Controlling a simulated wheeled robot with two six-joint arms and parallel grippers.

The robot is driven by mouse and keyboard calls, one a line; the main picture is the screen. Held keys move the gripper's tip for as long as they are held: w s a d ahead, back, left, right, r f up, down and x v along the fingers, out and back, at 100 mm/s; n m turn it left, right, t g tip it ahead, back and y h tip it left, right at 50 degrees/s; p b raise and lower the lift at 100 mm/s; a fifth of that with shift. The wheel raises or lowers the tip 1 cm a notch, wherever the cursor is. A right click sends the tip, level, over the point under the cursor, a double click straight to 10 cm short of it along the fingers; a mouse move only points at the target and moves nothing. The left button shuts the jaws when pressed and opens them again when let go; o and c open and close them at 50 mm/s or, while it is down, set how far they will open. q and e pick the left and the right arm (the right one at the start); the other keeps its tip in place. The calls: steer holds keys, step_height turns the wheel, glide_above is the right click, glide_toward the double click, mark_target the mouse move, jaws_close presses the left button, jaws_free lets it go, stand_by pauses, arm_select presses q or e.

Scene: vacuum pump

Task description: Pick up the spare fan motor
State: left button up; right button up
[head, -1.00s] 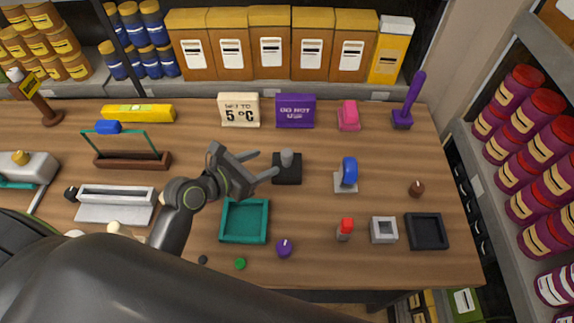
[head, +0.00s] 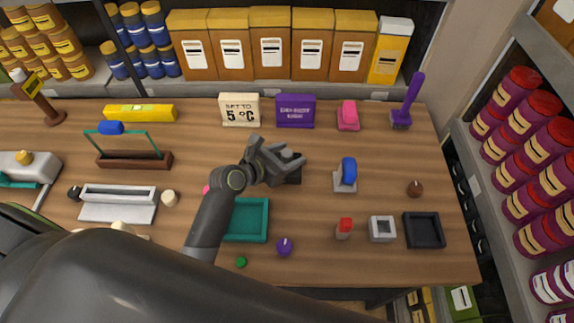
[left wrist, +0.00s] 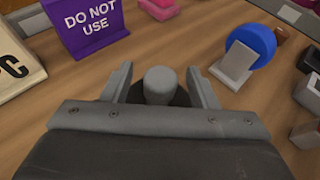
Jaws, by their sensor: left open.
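A grey upright cylinder on a dark square base, which looks like the spare fan motor, shows in the left wrist view (left wrist: 160,84). It stands on the table near the middle, and in the head view my gripper covers most of it. My left gripper (head: 291,168) is open. In the left wrist view its two fingers (left wrist: 161,78) stand on either side of the cylinder with small gaps, and the palm hides the near side of the base. My right gripper is not in view.
A teal tray (head: 246,237) lies in front of my left gripper. A blue disc on a grey stand (head: 348,175) is to the right. Behind stand a white 5 °C sign (head: 239,110) and a purple sign (head: 295,111). A black tray (head: 424,244) is at the front right.

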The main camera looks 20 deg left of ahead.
arm_select(q)
steer(key=shift+c, duration=0.4)
jaws_close()
stand_by(0.9)
steer(key=shift+r, duration=0.1)
